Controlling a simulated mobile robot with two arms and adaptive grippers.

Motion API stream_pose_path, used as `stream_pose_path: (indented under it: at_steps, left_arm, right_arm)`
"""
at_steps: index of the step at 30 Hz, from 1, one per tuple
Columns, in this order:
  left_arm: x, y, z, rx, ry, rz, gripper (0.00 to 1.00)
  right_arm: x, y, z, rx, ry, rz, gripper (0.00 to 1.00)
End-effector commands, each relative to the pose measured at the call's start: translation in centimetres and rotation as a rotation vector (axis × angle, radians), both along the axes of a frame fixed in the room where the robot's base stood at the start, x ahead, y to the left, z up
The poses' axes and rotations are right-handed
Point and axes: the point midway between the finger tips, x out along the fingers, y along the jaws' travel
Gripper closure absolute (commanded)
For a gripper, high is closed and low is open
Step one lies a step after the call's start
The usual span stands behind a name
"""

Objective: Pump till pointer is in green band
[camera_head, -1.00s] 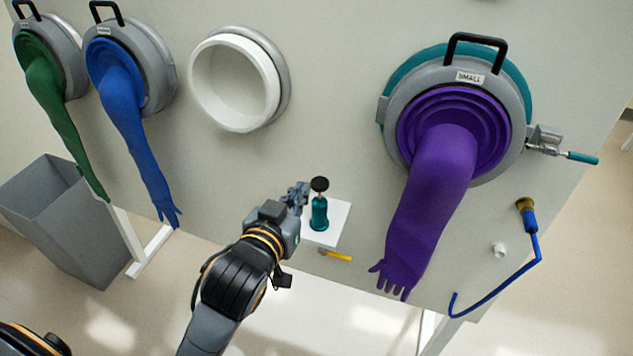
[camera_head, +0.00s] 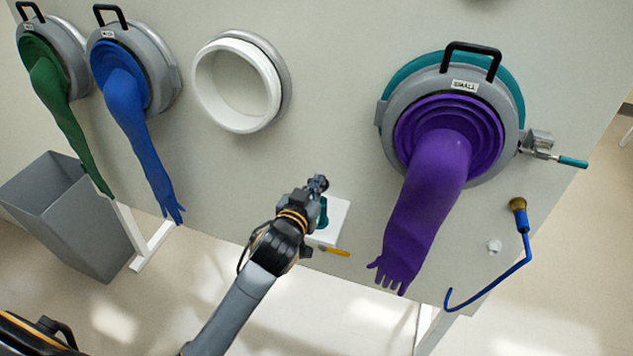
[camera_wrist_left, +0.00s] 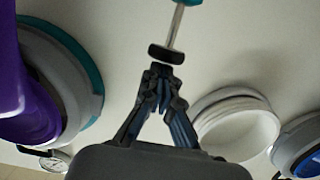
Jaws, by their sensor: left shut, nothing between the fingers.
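A teal hand pump (camera_head: 323,216) stands on a small white shelf (camera_head: 337,213) on the panel, partly hidden by my gripper. In the left wrist view its black knob (camera_wrist_left: 166,53) and bare silver rod (camera_wrist_left: 175,26) show, with a bit of teal at the top edge. My left gripper (camera_head: 318,183) is shut and empty, its fingertips at the knob; they also show in the wrist view (camera_wrist_left: 161,72). I cannot tell whether they touch it. A round white gauge (camera_wrist_left: 53,163) shows at the lower left there; its pointer and green band are too small to read. My right gripper is not in view.
A purple glove (camera_head: 425,205) hangs from a large port right of the pump. A yellow-handled tool (camera_head: 335,250) is below the shelf. A blue hose (camera_head: 505,274) hangs at right. An open white port (camera_head: 237,84), blue glove (camera_head: 134,120) and grey bin (camera_head: 70,220) are left.

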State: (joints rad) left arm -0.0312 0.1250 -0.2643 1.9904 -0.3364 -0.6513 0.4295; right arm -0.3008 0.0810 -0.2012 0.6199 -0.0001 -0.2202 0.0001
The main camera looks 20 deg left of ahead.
Motion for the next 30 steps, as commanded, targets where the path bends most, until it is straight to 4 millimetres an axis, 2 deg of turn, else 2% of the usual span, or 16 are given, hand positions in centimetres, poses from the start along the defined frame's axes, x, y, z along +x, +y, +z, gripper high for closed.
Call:
stream_pose_path:
  at_steps: [10,18,30]
  left_arm:
    - [0.0,0.0,-0.5,-0.001,0.001,0.0,1.0]
    - [0.0,0.0,-4.9,-0.001,0.005,0.002,1.0]
    - [0.0,0.0,-4.9,0.0,0.009,0.002,1.0]
  right_arm:
    - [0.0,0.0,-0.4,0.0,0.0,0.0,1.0]
    - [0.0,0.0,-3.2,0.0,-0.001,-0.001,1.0]
    - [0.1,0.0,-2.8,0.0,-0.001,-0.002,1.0]
